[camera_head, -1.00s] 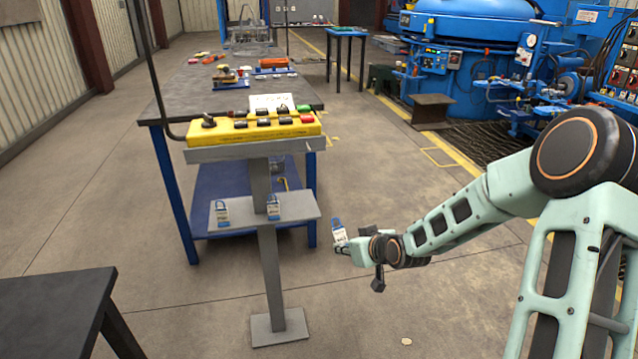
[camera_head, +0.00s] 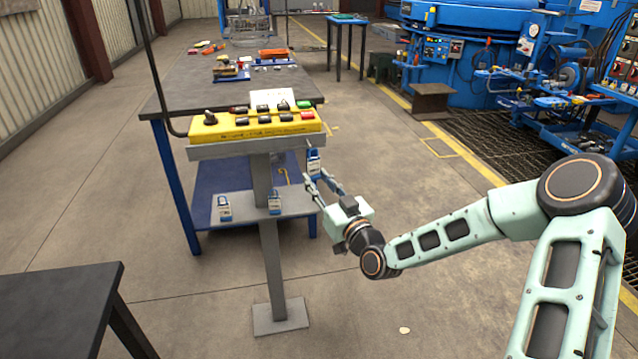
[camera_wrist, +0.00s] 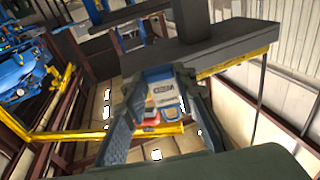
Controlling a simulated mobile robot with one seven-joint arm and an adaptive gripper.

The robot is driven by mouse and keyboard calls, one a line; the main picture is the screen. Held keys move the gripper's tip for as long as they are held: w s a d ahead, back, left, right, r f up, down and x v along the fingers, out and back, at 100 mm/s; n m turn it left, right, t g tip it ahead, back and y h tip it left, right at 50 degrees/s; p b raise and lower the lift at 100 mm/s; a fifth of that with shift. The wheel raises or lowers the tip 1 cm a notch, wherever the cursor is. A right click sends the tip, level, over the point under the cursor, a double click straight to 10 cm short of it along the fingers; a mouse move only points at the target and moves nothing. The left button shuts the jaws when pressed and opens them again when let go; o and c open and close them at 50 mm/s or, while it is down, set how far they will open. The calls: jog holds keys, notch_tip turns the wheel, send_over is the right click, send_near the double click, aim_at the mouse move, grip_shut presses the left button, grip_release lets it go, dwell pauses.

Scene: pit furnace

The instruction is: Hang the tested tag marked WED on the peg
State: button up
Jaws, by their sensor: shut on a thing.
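My gripper (camera_head: 314,177) is shut on a padlock-like tag (camera_head: 313,160) with a blue top and a pale label. It holds the tag beside the right end of the grey bar under the yellow control box. In the wrist view the tag (camera_wrist: 160,97) sits between my two fingers; I cannot read its label surely. Two similar tags, a left one (camera_head: 224,208) and a right one (camera_head: 274,204), are at the small grey shelf (camera_head: 245,207) on the post. Their lettering is too small to read. I cannot make out the peg.
The yellow control box (camera_head: 255,126) with buttons tops the grey post (camera_head: 271,262). A long workbench (camera_head: 175,95) with a blue lower shelf stands behind. A dark table (camera_head: 60,305) is at front left.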

jog(key=shift+w+a+f, duration=0.1)
jog(key=shift+w+a, duration=0.15)
jog(key=shift+w, duration=0.65)
jog(key=shift+w+a+f, duration=0.1)
jog(key=shift+w+a, duration=0.2)
jog(key=shift+w, duration=0.6)
jog(key=shift+w+a, duration=0.25)
jog(key=shift+w, duration=0.65)
jog(key=shift+w+f, duration=0.2)
jog(key=shift+f, duration=0.1)
jog(key=shift+w+a+f+b, duration=0.15)
jog(key=shift+w+b, duration=0.3)
jog(key=shift+b, duration=0.45)
jog(key=o, duration=1.1)
